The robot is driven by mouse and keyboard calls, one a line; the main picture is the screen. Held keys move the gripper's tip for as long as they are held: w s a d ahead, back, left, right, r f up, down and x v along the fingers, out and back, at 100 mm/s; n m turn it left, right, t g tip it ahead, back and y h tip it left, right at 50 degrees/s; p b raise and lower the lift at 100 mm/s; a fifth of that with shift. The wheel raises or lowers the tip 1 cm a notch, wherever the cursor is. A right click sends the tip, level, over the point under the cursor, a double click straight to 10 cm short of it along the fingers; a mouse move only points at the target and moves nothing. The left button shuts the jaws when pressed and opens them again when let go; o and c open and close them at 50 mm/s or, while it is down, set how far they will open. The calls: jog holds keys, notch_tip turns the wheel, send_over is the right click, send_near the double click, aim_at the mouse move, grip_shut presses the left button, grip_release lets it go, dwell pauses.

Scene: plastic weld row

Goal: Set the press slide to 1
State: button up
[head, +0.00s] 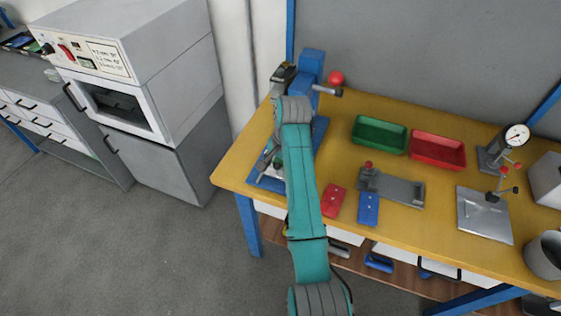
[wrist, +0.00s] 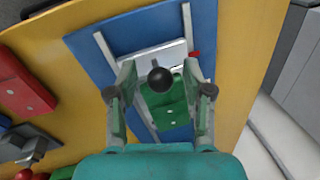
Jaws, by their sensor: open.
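The press has a blue column (head: 313,64) at the back left of the yellow bench, with a red ball on its lever. Its blue base (wrist: 97,45) carries two pale rails and a silver slide plate (wrist: 150,54). A green block (wrist: 166,110) sits on the slide. A black ball knob (wrist: 160,80) shows between the fingers of my gripper (wrist: 160,68) in the wrist view. The fingers are spread, one on each side of the knob, with gaps showing. I cannot tell their height relative to it. My arm hides part of the press in the head view.
A green tray (head: 380,134) and a red tray (head: 438,150) stand right of the press. A red block (head: 333,201), a blue block (head: 368,209) and a grey fixture (head: 400,190) lie in front. A dial gauge stand (head: 497,155) is farther right. A grey oven (head: 140,85) stands left.

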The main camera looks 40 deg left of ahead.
jog(key=shift+f, duration=0.2)
grip_shut()
jog(key=shift+w, duration=0.1)
jog(key=shift+w+a, duration=0.3)
jog(key=shift+w, duration=0.75)
jog(key=shift+w+a, duration=0.25)
jog(key=shift+w, duration=0.8)
jog(key=shift+w+a, duration=0.3)
jog(key=shift+w, duration=0.75)
